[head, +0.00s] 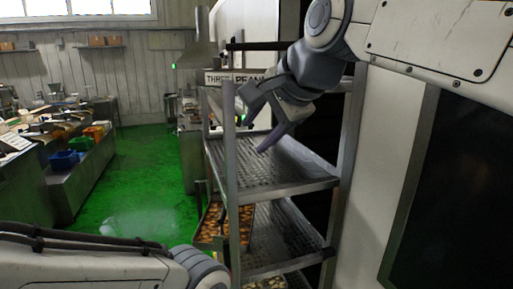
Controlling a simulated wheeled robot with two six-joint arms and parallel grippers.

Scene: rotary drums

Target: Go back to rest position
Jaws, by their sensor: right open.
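My right gripper (266,122) hangs from the arm at the upper right. It is open and shows nothing between its fingers. It is in front of and above the upper perforated shelf of a metal rack (230,190). My left arm (90,262) comes in low at the left edge, and its gripper is out of view.
A tray of orange-brown food (211,222) sits at the rack's left side, with pale items on a lower shelf. A sign (238,77) is behind the gripper. Cluttered counters with blue bins (64,160) stand at left. The green floor (140,185) between is clear.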

